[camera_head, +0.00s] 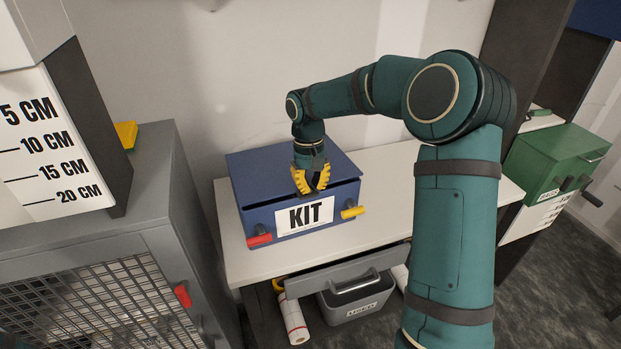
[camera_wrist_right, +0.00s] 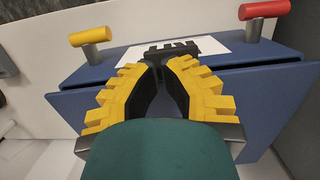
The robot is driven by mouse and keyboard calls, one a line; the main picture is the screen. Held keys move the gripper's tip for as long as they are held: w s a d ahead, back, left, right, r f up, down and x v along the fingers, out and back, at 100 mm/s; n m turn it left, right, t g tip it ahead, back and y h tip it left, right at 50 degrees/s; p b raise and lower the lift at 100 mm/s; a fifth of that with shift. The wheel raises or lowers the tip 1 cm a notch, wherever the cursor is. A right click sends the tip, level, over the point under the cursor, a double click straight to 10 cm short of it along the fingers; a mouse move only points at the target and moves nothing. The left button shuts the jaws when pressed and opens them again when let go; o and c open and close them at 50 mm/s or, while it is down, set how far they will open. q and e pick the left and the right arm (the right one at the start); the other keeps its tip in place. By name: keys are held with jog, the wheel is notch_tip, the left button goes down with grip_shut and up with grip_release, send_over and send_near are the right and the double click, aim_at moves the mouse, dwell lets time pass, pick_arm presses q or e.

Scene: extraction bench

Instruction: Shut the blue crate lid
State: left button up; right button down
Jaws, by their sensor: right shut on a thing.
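The blue crate (camera_head: 254,219) with a white KIT label (camera_head: 304,216) stands on a pale bench. Its blue lid (camera_head: 262,170) lies nearly flat over the top, with a thin dark gap along its front edge. My right gripper (camera_head: 311,192) reaches down at the middle of that front edge, above the label. In the right wrist view, its yellow fingers (camera_wrist_right: 160,66) come together at the lid's edge, over a dark toothed piece (camera_wrist_right: 172,48). The part between the fingertips is mostly hidden. My left gripper is not in view.
Red (camera_head: 259,240) and yellow (camera_head: 353,212) handles stick out from the crate's front. A grey mesh cabinet (camera_head: 150,215) stands left. Below the bench top (camera_head: 385,215) are a drawer (camera_head: 350,270) and a grey bin (camera_head: 355,300). A green box (camera_head: 545,160) stands right.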

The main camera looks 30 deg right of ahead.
notch_tip(320, 180, down, 2)
jog(key=shift+s+f+t+b, duration=0.1)
jog(key=shift+t+b, duration=0.2)
jog(key=shift+b, duration=0.45)
jog(key=shift+s+f, duration=0.1)
jog(key=shift+s, duration=0.05)
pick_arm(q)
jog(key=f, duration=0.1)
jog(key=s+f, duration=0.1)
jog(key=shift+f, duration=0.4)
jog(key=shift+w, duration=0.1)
pick_arm(e)
jog(key=shift+f, duration=0.1)
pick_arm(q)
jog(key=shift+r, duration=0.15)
pick_arm(e)
notch_tip(320, 180, up, 5)
jog(key=p, duration=0.3)
jog(key=shift+f, duration=0.2)
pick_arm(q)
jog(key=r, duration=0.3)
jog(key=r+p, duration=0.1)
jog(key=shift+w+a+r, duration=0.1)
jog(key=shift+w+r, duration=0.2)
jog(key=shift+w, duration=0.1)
pick_arm(e)
notch_tip(320, 180, up, 10)
